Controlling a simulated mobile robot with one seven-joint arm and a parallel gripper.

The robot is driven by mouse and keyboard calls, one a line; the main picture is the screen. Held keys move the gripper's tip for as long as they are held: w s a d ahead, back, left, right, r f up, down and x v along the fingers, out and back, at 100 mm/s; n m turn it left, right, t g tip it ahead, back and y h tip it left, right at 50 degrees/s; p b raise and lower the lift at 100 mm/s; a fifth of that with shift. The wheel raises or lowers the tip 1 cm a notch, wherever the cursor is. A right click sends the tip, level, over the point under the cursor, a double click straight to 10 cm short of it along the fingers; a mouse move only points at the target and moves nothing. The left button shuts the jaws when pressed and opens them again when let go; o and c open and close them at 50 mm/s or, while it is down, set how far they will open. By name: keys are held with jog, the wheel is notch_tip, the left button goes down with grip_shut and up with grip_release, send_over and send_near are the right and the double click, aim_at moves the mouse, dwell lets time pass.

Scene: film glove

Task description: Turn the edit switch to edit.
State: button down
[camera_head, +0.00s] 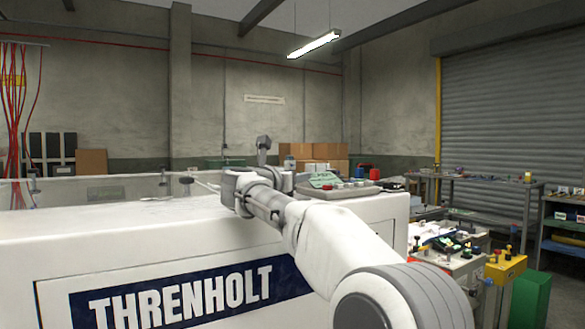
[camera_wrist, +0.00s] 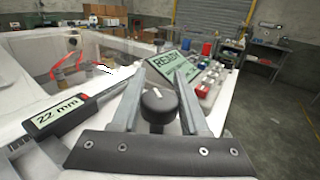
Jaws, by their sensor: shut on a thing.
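The edit switch is a black round knob (camera_wrist: 158,106) with a white pointer mark, on the white machine top in the wrist view. In the head view my gripper (camera_head: 250,182) is over the machine's top, and the arm hides the knob. Any lettering around the knob is hidden or too small to read.
A display reading 22 mm (camera_wrist: 58,112) lies left of the knob. A tilted screen (camera_wrist: 165,64), partly behind the right finger, seems to read READY. A tray (camera_head: 362,192) of small items stands behind my arm. The white machine (camera_head: 60,245) fills the foreground; benches stand right.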

jog(key=shift+s+d+m+g+h+p, duration=0.1)
jog(key=shift+d+m+g+h+p, duration=0.1)
jog(key=shift+m+g+h+p, duration=0.9)
jog(key=shift+d+f+t+h, duration=0.1)
jog(key=shift+t+h, duration=0.2)
jog(key=shift+h, duration=0.2)
jog(key=shift+c, duration=2.1)
grip_release()
jog(key=p+v, duration=0.1)
jog(key=v, duration=1.6)
jog(key=shift+s, duration=0.15)
